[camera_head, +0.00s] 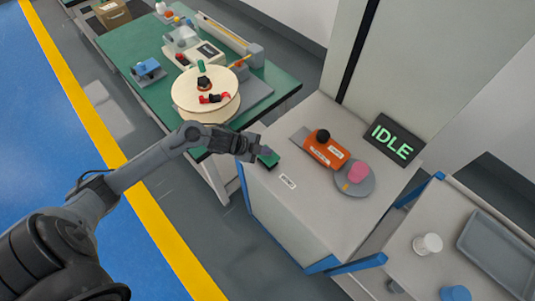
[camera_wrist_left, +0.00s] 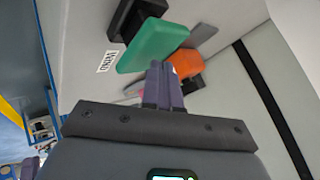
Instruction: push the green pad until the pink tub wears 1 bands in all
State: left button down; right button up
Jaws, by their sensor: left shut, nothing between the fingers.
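The green pad (camera_head: 269,159) sits on a dark base near the left edge of the light cabinet top. The left wrist view shows the pad (camera_wrist_left: 153,46) large, just beyond my fingertips. My left gripper (camera_head: 259,151) is shut and empty, close beside the pad; I cannot tell whether it touches. The pink tub (camera_head: 358,171) stands on a grey round plate (camera_head: 366,187) at the right of the cabinet top. I cannot make out any band on the tub. An orange machine (camera_head: 327,149) with a black knob stands between pad and tub. My right gripper is out of view.
A dark sign (camera_head: 393,139) reads IDLE in green behind the tub. A small white label (camera_head: 287,181) lies in front of the pad. A green bench (camera_head: 130,45) with a round cream stand is at the back left. A side table with a grey tray (camera_head: 500,249) is at the right.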

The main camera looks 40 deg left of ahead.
pick_arm(q)
jog(key=shift+f+b, duration=0.3)
jog(key=shift+f, duration=0.35)
dwell(0.4)
jog(key=shift+f+b, duration=0.3)
jog(key=shift+f, duration=0.3)
jog(key=shift+r, duration=0.15)
dwell(0.5)
jog(key=shift+r+p, duration=0.4)
jog(key=shift+p, duration=0.2)
jog(key=shift+r+p, duration=1.3)
jog(key=shift+p, duration=0.15)
notch_tip(320, 180, up, 5)
jog(key=p, duration=0.5)
